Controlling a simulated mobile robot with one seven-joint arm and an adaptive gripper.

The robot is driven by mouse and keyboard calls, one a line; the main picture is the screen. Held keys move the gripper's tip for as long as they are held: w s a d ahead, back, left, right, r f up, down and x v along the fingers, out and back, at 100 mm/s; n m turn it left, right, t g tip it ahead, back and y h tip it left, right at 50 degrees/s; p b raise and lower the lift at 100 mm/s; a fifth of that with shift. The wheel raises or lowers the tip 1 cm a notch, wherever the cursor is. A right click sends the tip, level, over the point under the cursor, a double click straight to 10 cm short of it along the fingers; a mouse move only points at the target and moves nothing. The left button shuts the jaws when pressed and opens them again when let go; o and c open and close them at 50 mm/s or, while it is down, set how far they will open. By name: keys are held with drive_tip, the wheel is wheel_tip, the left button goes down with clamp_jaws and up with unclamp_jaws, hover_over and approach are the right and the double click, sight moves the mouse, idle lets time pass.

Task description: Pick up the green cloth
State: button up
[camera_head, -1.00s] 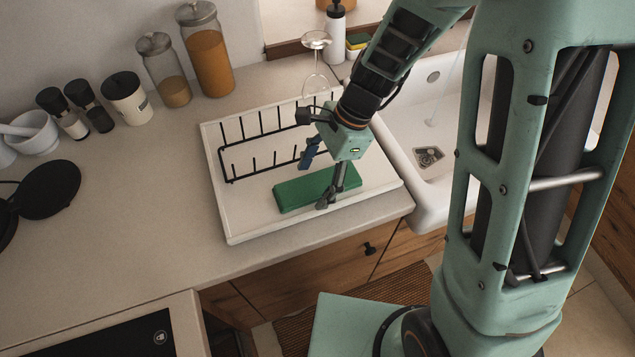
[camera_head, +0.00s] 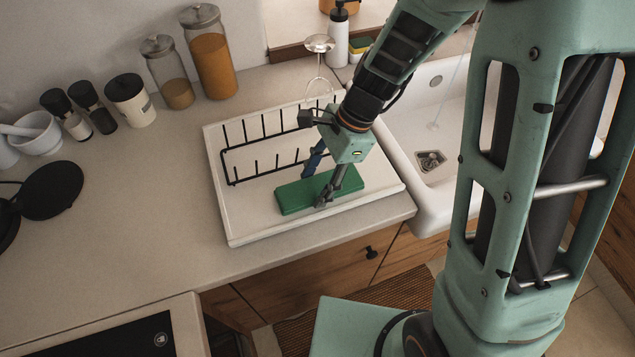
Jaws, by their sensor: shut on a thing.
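The green cloth (camera_head: 296,196) is a flat, folded, box-like green piece on the white drying tray (camera_head: 238,238), near the tray's front edge. My gripper (camera_head: 314,189) reaches down over the cloth from above. One finger is at the cloth's front edge and the other is behind it, so the jaws are shut across its width. The finger tips are partly hidden by the cloth and by the gripper itself. I cannot tell whether the cloth is clear of the tray.
A black wire rack (camera_head: 262,165) stands on the tray behind the cloth. An upside-down glass (camera_head: 319,66) is at the tray's back. The white sink (camera_head: 408,140) lies to the right. Jars (camera_head: 212,60) line the wall.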

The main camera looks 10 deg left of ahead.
drive_tip(key=shift+r, duration=0.55)
drive_tip(key=s+d+r, duration=0.4)
drive_tip(key=d+r, duration=0.7)
drive_tip(key=d, duration=0.2)
drive_tip(key=shift+d+r+b, duration=0.25)
drive_tip(key=shift+r+b, duration=0.05)
drive_tip(key=shift+b, duration=0.15)
drive_tip(key=o, duration=0.3)
drive_tip(key=shift+c, duration=1.3)
drive_tip(key=shift+w, duration=0.15)
